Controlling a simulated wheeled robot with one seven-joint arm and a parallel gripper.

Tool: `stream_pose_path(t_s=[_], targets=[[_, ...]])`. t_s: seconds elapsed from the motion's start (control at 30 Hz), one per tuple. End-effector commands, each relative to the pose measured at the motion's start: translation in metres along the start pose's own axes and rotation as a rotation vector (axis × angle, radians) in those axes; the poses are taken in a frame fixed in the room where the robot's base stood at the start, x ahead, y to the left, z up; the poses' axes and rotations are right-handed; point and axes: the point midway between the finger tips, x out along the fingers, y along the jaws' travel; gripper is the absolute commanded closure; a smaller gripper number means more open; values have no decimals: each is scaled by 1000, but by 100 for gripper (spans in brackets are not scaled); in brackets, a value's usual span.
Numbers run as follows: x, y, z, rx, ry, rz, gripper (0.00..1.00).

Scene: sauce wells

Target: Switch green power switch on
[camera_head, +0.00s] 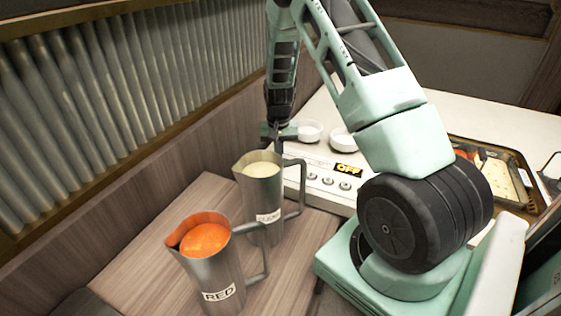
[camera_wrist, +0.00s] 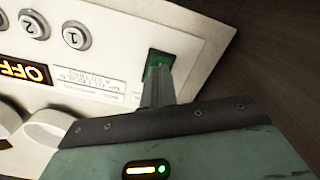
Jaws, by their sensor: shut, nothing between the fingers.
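The green power switch (camera_wrist: 164,57) sits in a dark recess near the edge of a white control panel in the wrist view. My gripper (camera_wrist: 158,72) is shut and empty, with its fingertips over the lower part of the switch. They look to be at or very close to it; I cannot tell whether they press it. The panel's display (camera_wrist: 25,70) reads OFF in orange, and it also shows OFF in the head view (camera_head: 347,170). In the head view my gripper (camera_head: 277,147) points down at the panel's left end, behind a metal pitcher, and the switch is hidden.
A pitcher with pale sauce (camera_head: 262,205) stands close in front of my gripper. A pitcher labelled RED (camera_head: 215,275) with orange sauce stands nearer. White bowls (camera_head: 309,132) sit on the white unit. Round buttons (camera_wrist: 76,35) lie beside the switch. A tray (camera_head: 527,170) is at right.

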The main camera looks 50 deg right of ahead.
Motion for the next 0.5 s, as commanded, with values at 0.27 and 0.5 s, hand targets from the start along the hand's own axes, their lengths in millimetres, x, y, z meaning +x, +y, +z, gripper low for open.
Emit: stream_pose_path(t_s=[0.27,0.5], targets=[[2,0,0,0,0,0,100],[5,0,0,0,0,0,100]])
